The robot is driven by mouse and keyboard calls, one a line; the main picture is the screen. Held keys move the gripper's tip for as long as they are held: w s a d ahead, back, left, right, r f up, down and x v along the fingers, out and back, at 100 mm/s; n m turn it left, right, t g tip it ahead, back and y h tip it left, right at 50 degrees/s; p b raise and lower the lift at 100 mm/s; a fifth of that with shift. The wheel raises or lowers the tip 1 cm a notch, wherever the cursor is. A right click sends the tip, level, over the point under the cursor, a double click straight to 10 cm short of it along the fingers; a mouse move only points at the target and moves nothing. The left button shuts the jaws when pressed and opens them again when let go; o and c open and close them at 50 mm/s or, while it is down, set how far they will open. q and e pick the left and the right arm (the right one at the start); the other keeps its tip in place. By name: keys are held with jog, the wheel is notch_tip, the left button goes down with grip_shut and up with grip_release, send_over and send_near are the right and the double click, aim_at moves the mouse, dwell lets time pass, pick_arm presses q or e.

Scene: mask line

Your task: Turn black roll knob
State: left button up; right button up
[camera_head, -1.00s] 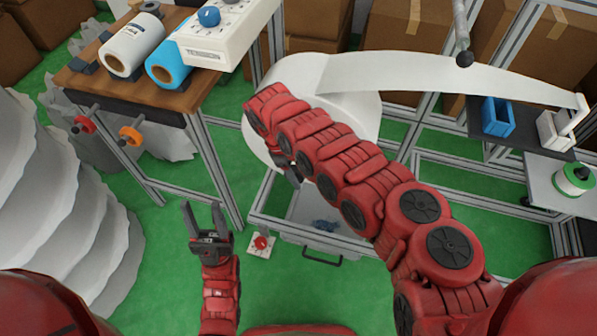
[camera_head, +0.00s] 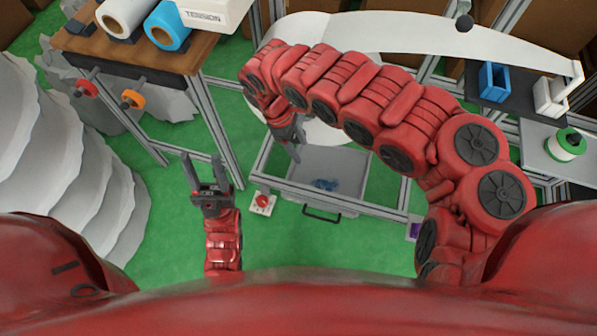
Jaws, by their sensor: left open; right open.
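No knob is clearly identifiable as the black roll knob. A small dark round end (camera_head: 464,22) hangs above the white sheet at the upper right; I cannot tell whether it is that knob. The large white roll (camera_head: 325,135) is mostly hidden behind my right arm. My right gripper (camera_head: 296,150) is open and empty, pointing down in front of the roll, above the grey bin. My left gripper (camera_head: 203,160) is open and empty, low in front of the wooden table's frame.
A red knob (camera_head: 85,89) and an orange knob (camera_head: 132,99) stick out below the wooden table (camera_head: 150,56). A grey bin (camera_head: 340,161), a red button box (camera_head: 262,204) and metal frames stand ahead. White stacked material is at left.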

jog(key=s+p, duration=0.8)
jog(key=s, duration=0.1)
jog(key=shift+s+r, duration=0.25)
jog(key=shift+r, duration=0.2)
jog(key=shift+a, duration=0.1)
jog(key=t+y+p, duration=0.1)
jog(key=y+p, duration=0.1)
jog(key=y, duration=0.2)
send_near(294, 139)
jog(key=f, duration=0.2)
jog(key=f+b, duration=0.1)
jog(key=f, duration=0.2)
jog(key=w+f, duration=0.1)
jog(key=f, duration=0.1)
jog(key=shift+f, duration=0.8)
